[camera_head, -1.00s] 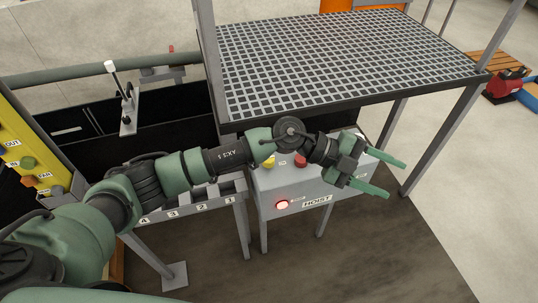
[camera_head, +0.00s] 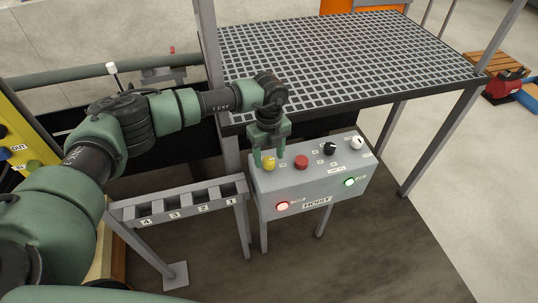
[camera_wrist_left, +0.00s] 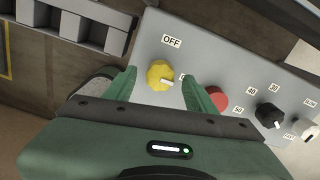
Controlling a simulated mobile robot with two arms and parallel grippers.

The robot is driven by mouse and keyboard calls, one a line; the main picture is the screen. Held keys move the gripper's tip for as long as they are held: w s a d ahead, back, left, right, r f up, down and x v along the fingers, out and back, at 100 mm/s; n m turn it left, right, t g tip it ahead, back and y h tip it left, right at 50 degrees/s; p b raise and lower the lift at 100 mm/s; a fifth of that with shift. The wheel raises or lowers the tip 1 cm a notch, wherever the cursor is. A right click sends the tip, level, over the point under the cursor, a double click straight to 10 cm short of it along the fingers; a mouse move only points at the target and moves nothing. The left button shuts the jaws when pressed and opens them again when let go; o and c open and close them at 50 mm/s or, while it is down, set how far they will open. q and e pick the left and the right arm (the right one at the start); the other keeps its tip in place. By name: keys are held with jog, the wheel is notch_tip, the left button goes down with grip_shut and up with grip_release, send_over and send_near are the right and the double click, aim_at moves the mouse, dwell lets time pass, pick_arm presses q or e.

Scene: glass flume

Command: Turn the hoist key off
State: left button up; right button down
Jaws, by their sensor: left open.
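The hoist key is a yellow round knob (camera_head: 269,164) at the left end of the grey HOIST box's sloped top. In the left wrist view the yellow knob (camera_wrist_left: 158,73) has a pale pointer aimed right, toward a label mostly hidden by a finger. The OFF label (camera_wrist_left: 172,42) is above the knob, and the pointer is not aimed at it. My left gripper (camera_head: 269,156) is open above the key, pointing down. In the wrist view its fingers (camera_wrist_left: 162,82) are on either side of the knob, apparently clear of it. My right gripper is not in view.
The box (camera_head: 320,183) also carries a red button (camera_head: 301,161), a black knob (camera_head: 330,148) and a white knob (camera_head: 357,142). A red lamp (camera_head: 282,206) and a green lamp (camera_head: 349,182) glow on its front. A grating platform (camera_head: 340,60) stands behind; a numbered rack (camera_head: 180,207) stands left.

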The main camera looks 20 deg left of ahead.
pick_arm(q)
jog(key=shift+f, duration=0.55)
grip_shut()
